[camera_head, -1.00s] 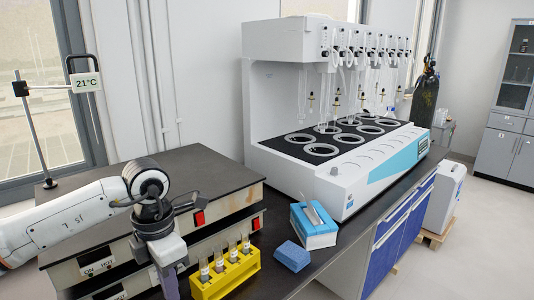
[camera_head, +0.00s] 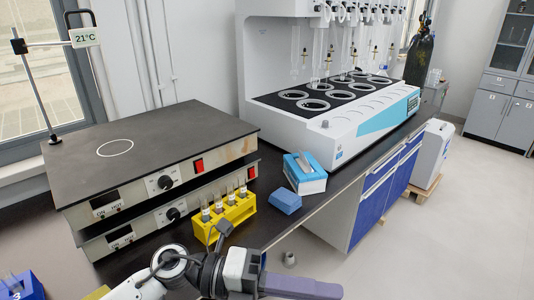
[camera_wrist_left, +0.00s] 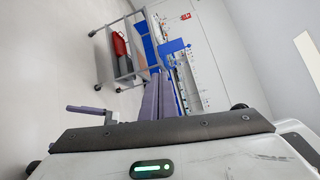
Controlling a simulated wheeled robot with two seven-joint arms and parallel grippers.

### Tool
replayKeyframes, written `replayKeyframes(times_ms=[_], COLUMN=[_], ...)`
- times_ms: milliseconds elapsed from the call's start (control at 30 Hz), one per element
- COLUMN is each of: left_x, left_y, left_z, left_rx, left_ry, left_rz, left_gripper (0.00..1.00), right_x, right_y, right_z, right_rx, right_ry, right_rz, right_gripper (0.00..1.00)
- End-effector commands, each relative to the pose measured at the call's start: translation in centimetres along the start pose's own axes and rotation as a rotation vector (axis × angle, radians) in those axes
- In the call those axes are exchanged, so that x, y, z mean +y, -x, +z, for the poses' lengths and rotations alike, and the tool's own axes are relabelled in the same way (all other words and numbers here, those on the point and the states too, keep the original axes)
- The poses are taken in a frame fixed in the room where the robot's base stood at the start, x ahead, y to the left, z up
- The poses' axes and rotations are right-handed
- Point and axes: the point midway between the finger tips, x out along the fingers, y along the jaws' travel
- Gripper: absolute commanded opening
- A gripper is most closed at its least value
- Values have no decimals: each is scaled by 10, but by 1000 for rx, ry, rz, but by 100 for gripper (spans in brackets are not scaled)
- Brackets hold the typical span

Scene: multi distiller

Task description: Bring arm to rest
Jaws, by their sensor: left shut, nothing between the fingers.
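My left arm comes in at the bottom of the head view, with its white and dark wrist low in front of the bench. My left gripper (camera_head: 338,290) has long purple fingers that point right over the floor. The fingers are together with nothing between them. In the left wrist view the gripper (camera_wrist_left: 158,78) also shows its purple fingers side by side and empty. My right gripper is in neither view.
A yellow rack (camera_head: 225,218) with several tubes stands near the bench's front edge, just beyond my wrist. A blue block (camera_head: 287,202), a tissue box (camera_head: 304,174), stacked hot plates (camera_head: 160,150) and the large white distiller (camera_head: 345,135) stand on the bench.

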Motion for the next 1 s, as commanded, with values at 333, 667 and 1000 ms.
replayKeyframes(times_ms=[333,667,1000], left_x=[70,251,310], left_y=[99,197,216], left_z=[56,-76,-196], left_rx=[-877,-1501,-1749], left_ry=[882,1649,2028], left_rz=[-563,-622,-566], left_gripper=[0,0,0], right_x=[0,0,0], right_y=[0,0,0], right_z=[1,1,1], right_rx=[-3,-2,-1], right_ry=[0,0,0], right_rz=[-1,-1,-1], right_gripper=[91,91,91])
